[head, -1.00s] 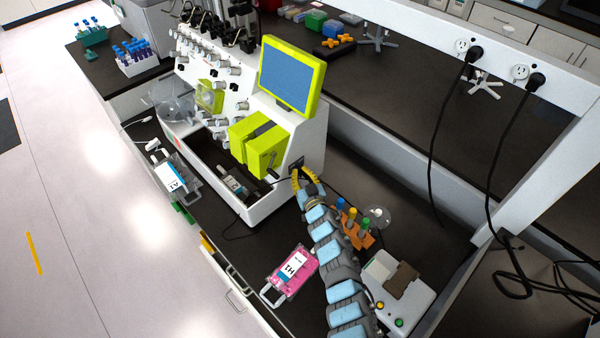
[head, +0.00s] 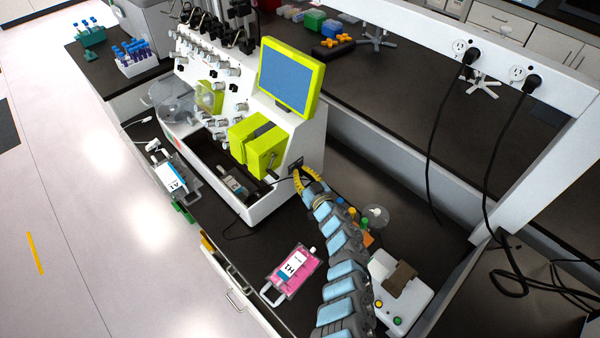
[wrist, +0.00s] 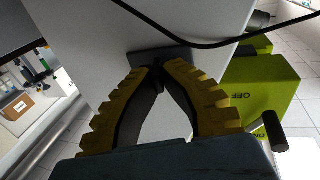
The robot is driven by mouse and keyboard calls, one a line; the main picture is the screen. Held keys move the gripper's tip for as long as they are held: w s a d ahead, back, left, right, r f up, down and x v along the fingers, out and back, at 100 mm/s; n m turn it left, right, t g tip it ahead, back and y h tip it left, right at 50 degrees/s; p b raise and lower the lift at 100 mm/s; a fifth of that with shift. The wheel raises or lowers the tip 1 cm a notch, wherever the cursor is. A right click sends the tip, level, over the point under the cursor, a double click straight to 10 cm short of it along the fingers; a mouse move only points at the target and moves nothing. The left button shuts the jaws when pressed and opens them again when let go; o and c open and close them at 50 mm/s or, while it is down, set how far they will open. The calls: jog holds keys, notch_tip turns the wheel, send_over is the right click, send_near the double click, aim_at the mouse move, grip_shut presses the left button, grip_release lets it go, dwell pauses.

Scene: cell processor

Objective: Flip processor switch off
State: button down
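The cell processor (head: 313,135) is a white machine with a lime-framed blue screen and lime blocks on its front. A small dark panel (head: 297,164) is set low on its right side; it also shows in the wrist view (wrist: 150,53). My gripper (head: 296,170) has yellow ridged fingers and is at this panel. In the wrist view my gripper (wrist: 157,66) has its fingertips together against or just in front of the panel, with a gap between the fingers farther back. A small dark part shows just behind the tips. The switch cannot be clearly made out, and its position cannot be told.
A black cable (wrist: 190,44) crosses close above the fingertips in the wrist view. A pink bag (head: 292,272) lies on the dark bench, left of my arm.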

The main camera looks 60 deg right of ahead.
jog(key=shift+d+n+y+b, duration=0.15)
jog(key=shift+n+y+b, duration=0.2)
jog(key=shift+b, duration=0.3)
jog(key=n+t+y+b, duration=0.1)
jog(key=y+b, duration=0.1)
jog(key=b, duration=0.1)
jog(key=shift+s+d+t+b, duration=0.1)
jog(key=shift+t+b, duration=0.2)
jog(key=shift+b, duration=0.1)
jog(key=shift+s+r+n+y+b, duration=0.1)
jog(key=shift+r+n+y+b, duration=0.2)
jog(key=shift+b, duration=0.2)
jog(key=c, duration=1.2)
grip_release()
jog(key=shift+d, duration=0.1)
jog(key=shift+f, duration=0.1)
jog(key=shift+f, duration=0.1)
